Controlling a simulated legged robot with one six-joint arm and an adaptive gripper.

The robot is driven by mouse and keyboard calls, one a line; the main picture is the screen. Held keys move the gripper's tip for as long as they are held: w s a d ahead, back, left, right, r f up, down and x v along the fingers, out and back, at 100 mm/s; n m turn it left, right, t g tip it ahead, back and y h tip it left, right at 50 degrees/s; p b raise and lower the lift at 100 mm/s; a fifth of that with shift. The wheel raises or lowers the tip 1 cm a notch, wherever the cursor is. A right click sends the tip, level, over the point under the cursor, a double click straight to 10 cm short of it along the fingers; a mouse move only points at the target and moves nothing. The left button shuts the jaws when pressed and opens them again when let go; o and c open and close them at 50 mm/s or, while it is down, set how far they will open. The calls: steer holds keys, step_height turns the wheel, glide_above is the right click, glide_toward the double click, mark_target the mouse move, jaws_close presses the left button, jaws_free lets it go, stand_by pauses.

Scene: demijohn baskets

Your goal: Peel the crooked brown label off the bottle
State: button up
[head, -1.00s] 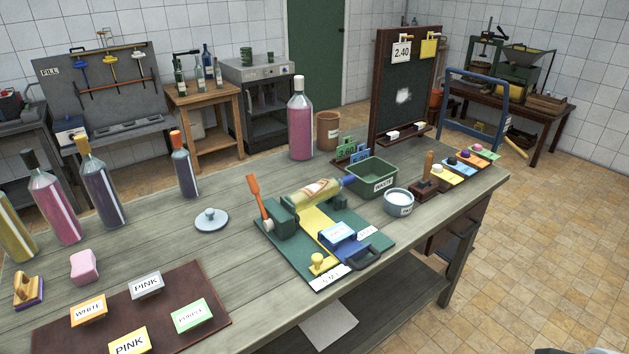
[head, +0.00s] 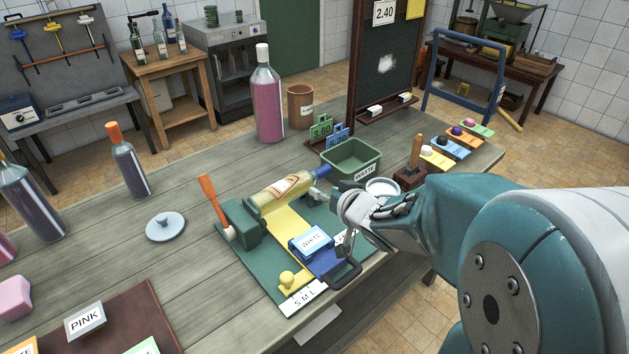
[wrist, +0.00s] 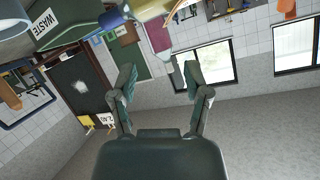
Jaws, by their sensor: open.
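The bottle (head: 270,198), pale yellow, lies on its side in a green labelling stand (head: 258,268), its blue neck end toward the green bin. The brown-edged label (head: 286,185) sits tilted on its upper side. My gripper (head: 349,225) is beside the right end of the stand, to the right of the bottle and apart from the label. In the wrist view my gripper (wrist: 158,80) has its fingers spread with nothing between them. Part of a pale yellow object, probably the bottle (wrist: 150,8), shows at the top edge there; the label cannot be made out.
A blue label box (head: 317,247) and an orange-handled tool (head: 214,205) are close to the bottle. A pink bottle (head: 267,100) stands behind.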

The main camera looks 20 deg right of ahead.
mark_target(298, 181)
steer(key=shift+y, duration=0.4)
steer(key=x, duration=1.1)
steer(key=shift+w+a+f, duration=0.1)
steer(key=shift+w+a, duration=0.05)
steer(key=shift+a, duration=0.1)
steer(key=shift+c, duration=0.3)
jaws_close()
